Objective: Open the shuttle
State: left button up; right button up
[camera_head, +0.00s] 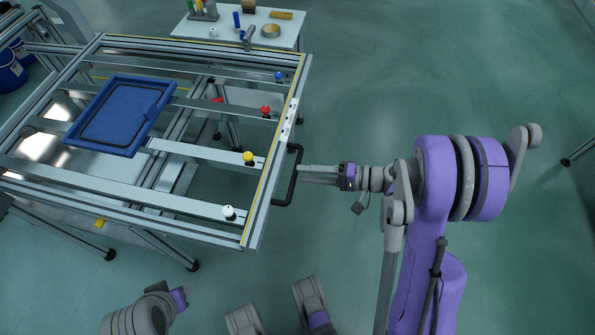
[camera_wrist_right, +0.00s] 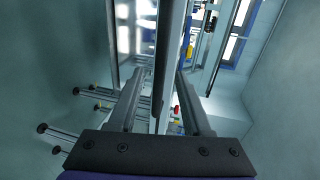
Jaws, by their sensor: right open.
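The panel fixture is an aluminium frame (camera_head: 185,213) with a rail along its right side (camera_head: 277,150). A black U-shaped handle (camera_head: 292,178) sticks out from that rail; I take it to be the shuttle's handle. My right gripper (camera_head: 302,173) comes from the right, level, with its fingertips at the handle's outer bar. In the right wrist view my open right gripper (camera_wrist_right: 160,95) has a dark bar (camera_wrist_right: 159,90) running between its two fingers. I cannot tell whether the fingers touch it.
A blue rectangular panel (camera_head: 108,133) lies on the frame's left part. White (camera_head: 229,212), yellow (camera_head: 248,157), red (camera_head: 265,110) and blue (camera_head: 279,76) knobs line the right side. A white table (camera_head: 275,38) with small tools stands behind.

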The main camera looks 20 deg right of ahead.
jog(key=v, duration=0.7)
jog(key=shift+p, duration=0.4)
